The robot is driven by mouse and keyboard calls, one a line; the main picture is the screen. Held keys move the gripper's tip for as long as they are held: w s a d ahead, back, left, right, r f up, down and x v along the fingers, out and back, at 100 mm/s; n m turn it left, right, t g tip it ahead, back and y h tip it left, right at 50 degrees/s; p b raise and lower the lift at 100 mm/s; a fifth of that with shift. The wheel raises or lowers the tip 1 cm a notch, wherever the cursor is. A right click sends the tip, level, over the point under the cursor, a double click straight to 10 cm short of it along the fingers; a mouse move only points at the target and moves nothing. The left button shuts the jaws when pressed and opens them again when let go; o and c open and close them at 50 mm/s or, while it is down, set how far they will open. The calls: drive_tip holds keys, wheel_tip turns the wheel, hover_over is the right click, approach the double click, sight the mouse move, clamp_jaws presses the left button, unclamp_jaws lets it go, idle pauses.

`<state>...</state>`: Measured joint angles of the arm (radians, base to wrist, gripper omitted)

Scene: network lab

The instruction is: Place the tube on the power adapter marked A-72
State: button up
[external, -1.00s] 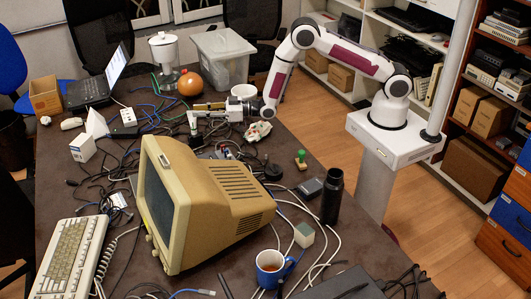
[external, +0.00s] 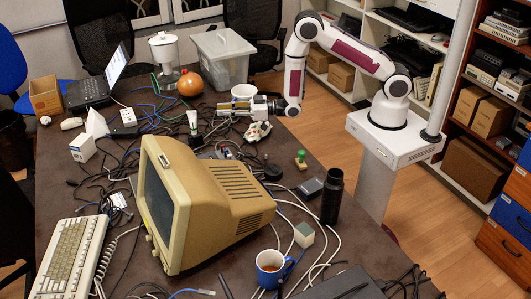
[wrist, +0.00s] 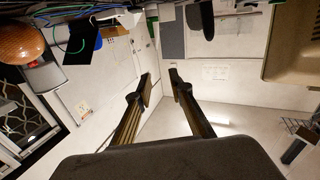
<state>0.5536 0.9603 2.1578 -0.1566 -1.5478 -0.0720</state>
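A small white tube (external: 192,121) stands upright among dark cables on the table in the external view. What lies directly under its base is too small to make out. A dark block (external: 196,141) that may be a power adapter is close in front of it. No A-72 marking is readable. My gripper (external: 220,108) is to the right of the tube, level and pointing left, apart from it. In the wrist view my gripper (wrist: 161,80) has its two fingers spread with nothing between them. The tube cannot be made out in the wrist view.
A beige monitor (external: 215,205) stands in front of the tube. A white pot (external: 244,92) is behind my gripper, and an orange pumpkin (external: 190,84) and a lidded grey bin (external: 222,60) are farther back. Tangled cables cover much of the table.

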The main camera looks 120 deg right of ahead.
drive_tip(key=shift+s+a, duration=0.1)
drive_tip(key=shift+s, duration=0.1)
idle(0.6)
drive_tip(key=w+a+r+n+g+y, duration=0.1)
drive_tip(key=w+a+r+g+y, duration=0.15)
drive_tip(key=a+r, duration=0.55)
drive_tip(key=s+a+r+n+g+y, duration=0.1)
drive_tip(key=s+a+r+g+y, duration=0.15)
drive_tip(key=s+a+r, duration=0.55)
drive_tip(key=s+a+r+g, duration=0.1)
drive_tip(key=s+a+g, duration=0.1)
drive_tip(key=s+a, duration=0.3)
drive_tip(key=s+a+r+n+g+y, duration=0.1)
drive_tip(key=s+a, duration=0.3)
drive_tip(key=s, duration=1)
drive_tip(key=s+a+r+g+y, duration=0.1)
drive_tip(key=s+a+g, duration=0.2)
drive_tip(key=s, duration=0.7)
drive_tip(key=a, duration=0.2)
drive_tip(key=shift+s+a+r+n, duration=0.25)
drive_tip(key=shift+a+r+n, duration=0.05)
drive_tip(key=shift+r, duration=0.1)
